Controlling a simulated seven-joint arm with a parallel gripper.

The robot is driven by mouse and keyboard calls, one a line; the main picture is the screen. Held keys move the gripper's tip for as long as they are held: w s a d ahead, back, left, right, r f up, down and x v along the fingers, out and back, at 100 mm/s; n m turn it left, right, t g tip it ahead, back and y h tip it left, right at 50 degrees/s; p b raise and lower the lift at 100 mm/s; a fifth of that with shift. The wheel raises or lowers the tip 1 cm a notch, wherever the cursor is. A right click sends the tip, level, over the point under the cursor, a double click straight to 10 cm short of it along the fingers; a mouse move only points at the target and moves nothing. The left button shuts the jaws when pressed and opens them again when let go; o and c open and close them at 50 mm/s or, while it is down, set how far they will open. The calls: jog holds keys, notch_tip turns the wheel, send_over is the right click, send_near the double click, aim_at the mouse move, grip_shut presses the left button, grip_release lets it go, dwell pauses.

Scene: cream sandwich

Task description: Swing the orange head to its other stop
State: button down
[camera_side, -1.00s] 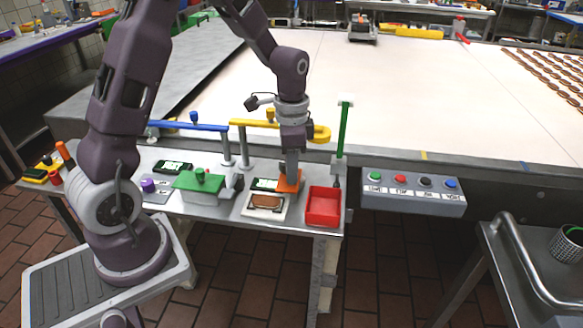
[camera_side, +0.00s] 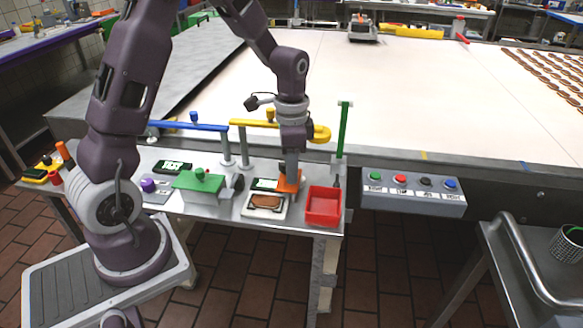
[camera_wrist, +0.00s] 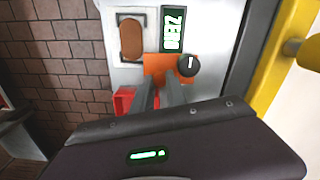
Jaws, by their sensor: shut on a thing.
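The orange head (camera_side: 289,181) is a small flat orange piece at the right rear of a white scale-like unit (camera_side: 247,208). My gripper (camera_side: 290,170) points straight down onto it and is shut on it. In the wrist view, the two grey fingers of my gripper (camera_wrist: 160,92) reach down to the orange head (camera_wrist: 156,66). A round black knob (camera_wrist: 190,66) marked "1" lies just beside it. A brown oval biscuit (camera_side: 266,201) lies on the unit. The fingertips' contact is partly hidden.
A red tray (camera_side: 323,219) stands close to the right of the head. A yellow bar (camera_side: 255,123) and a blue bar (camera_side: 190,126) run behind, and a green post (camera_side: 343,130) rises at right. A green-topped box (camera_side: 197,181) stands left. A button panel (camera_side: 412,191) hangs at right.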

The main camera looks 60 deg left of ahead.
jog(key=shift+r, duration=0.1)
jog(key=n, duration=0.5)
jog(key=shift+s+a, duration=0.1)
jog(key=shift+s, duration=0.25)
jog(key=n, duration=0.2)
jog(key=s+n, duration=0.1)
jog(key=n, duration=0.6)
jog(key=shift+s+d, duration=0.15)
jog(key=shift+d, duration=0.2)
jog(key=shift+s+d+n, duration=0.1)
jog(key=shift+d+n, duration=0.05)
jog(key=shift+n, duration=0.85)
jog(key=shift+s+d+n, duration=0.1)
jog(key=shift+n, duration=0.9)
jog(key=c, duration=1.6)
grip_release()
